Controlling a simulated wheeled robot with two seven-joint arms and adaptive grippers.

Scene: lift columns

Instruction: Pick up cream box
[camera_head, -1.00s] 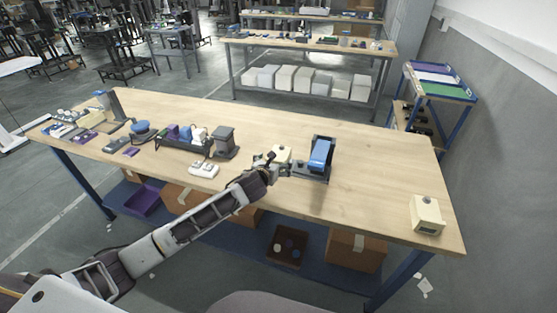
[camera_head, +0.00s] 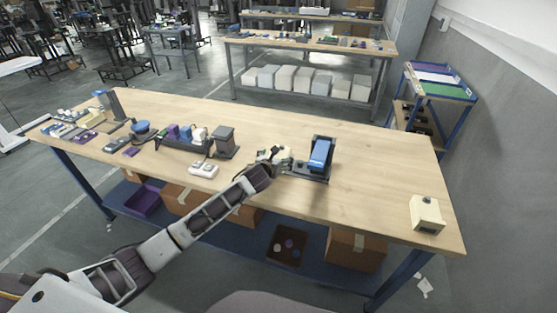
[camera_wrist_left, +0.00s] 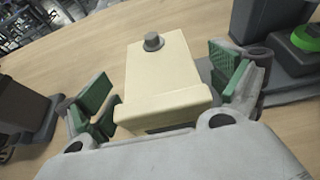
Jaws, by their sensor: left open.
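The cream box (camera_wrist_left: 160,75) stands on the table in the left wrist view, with a grey knob on its top. In the head view it is mostly hidden behind my left gripper (camera_head: 277,157). My left gripper (camera_wrist_left: 165,95) is open, with its green-padded fingers on either side of the box. Gaps show between the pads and the box's sides. A second cream box (camera_head: 427,214) with a dark knob stands at the table's right end. My right gripper is not in view.
A dark stand with a blue-topped device (camera_head: 320,155) is close to the right of my left gripper. A grey block-shaped device (camera_head: 225,142) and a white device (camera_head: 204,170) are to its left.

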